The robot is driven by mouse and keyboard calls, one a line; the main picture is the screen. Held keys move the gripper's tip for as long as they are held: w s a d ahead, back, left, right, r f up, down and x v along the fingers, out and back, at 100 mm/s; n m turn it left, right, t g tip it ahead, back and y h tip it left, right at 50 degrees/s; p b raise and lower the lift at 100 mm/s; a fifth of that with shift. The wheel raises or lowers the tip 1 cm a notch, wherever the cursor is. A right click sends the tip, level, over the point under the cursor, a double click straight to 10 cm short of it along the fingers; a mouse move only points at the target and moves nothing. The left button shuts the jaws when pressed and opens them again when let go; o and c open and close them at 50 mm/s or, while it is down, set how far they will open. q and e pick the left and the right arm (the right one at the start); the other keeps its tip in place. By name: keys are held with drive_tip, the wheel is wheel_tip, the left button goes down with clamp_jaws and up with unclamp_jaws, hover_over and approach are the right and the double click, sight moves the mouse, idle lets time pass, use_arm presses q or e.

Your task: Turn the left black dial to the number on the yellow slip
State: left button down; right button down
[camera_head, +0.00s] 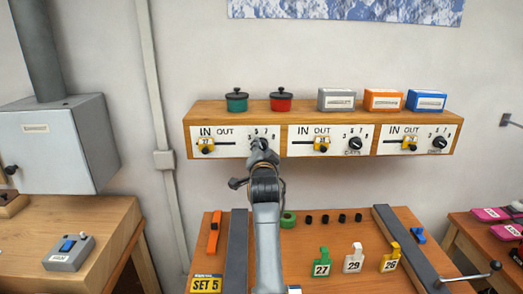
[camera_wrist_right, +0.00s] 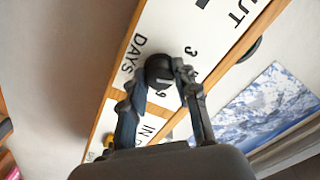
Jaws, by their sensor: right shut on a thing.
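The left black dial (camera_wrist_right: 158,68) is on the left white panel (camera_head: 225,148) of the wooden wall shelf. My right gripper (camera_head: 262,148) is shut on this dial and hides most of it in the head view. In the right wrist view the fingers (camera_wrist_right: 160,85) stand on both sides of the dial's round cap. A short pale mark shows on the cap; I cannot tell which number it meets. The yellow slip (camera_head: 206,285) reads SET 5 and lies at the front left of the bench. My left gripper is not in view.
Two more black dials, the middle one (camera_head: 354,143) and the right one (camera_head: 437,142), sit on the same shelf front. A yellow slider (camera_head: 206,145) is left of the held dial. Pots and boxes stand on top. Tags and dark bars lie on the bench below.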

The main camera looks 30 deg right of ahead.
drive_tip(key=c, duration=1)
unclamp_jaws()
drive_tip(key=shift+r, duration=0.1)
wheel_tip(320, 180, up, 10)
drive_tip(key=shift+f, duration=0.15)
